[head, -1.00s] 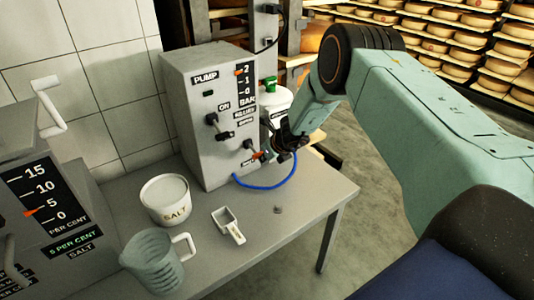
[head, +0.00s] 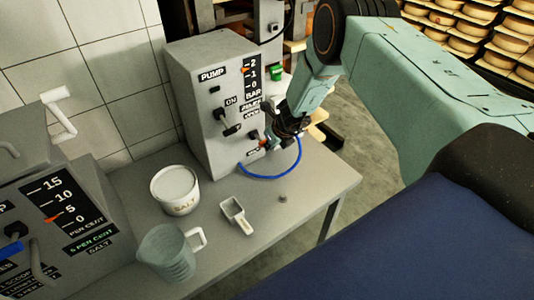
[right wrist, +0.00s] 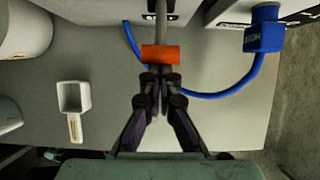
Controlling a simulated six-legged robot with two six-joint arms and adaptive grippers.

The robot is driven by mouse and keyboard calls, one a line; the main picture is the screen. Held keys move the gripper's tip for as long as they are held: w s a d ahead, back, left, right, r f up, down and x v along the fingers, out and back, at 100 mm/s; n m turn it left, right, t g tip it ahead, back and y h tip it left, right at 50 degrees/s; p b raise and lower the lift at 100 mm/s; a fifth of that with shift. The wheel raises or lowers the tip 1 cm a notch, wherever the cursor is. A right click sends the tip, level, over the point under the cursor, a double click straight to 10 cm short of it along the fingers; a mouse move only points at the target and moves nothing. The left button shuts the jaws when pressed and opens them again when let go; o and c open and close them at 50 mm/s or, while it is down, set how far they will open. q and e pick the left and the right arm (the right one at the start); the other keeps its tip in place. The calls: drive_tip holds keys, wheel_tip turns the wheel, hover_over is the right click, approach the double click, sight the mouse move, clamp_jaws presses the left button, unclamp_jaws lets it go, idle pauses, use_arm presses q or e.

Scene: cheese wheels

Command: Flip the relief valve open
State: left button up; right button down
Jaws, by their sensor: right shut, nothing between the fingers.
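The relief valve lever (head: 265,144) has an orange grip and sits low on the front of the grey pump box (head: 205,130). It points down and to the right, beside a lower label too small to read surely; the RELIEF and OPEN labels are above it. In the right wrist view its orange grip (right wrist: 160,54) lies across a grey stem. My right gripper (right wrist: 160,78) is shut and empty, its fingertips right at the near edge of the grip; I cannot tell whether they touch. In the head view the right gripper (head: 281,136) partly hides the lever's end. My left gripper is not in view.
A blue hose (head: 285,174) loops below the valve. On the table (head: 265,245) stand a salt tub (head: 175,190), a white scoop (head: 234,215) and a clear jug (head: 168,255). A switch lever (head: 230,127) is on the pump front. The table's right edge is close.

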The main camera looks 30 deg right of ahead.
drive_tip(key=shift+w+d+r, duration=0.1)
drive_tip(key=shift+w+r, duration=0.2)
drive_tip(key=shift+r, duration=0.35)
drive_tip(key=shift+s+r+p, duration=0.1)
drive_tip(key=shift+r+p, duration=0.65)
drive_tip(key=shift+p, duration=0.1)
drive_tip(key=shift+f, duration=0.1)
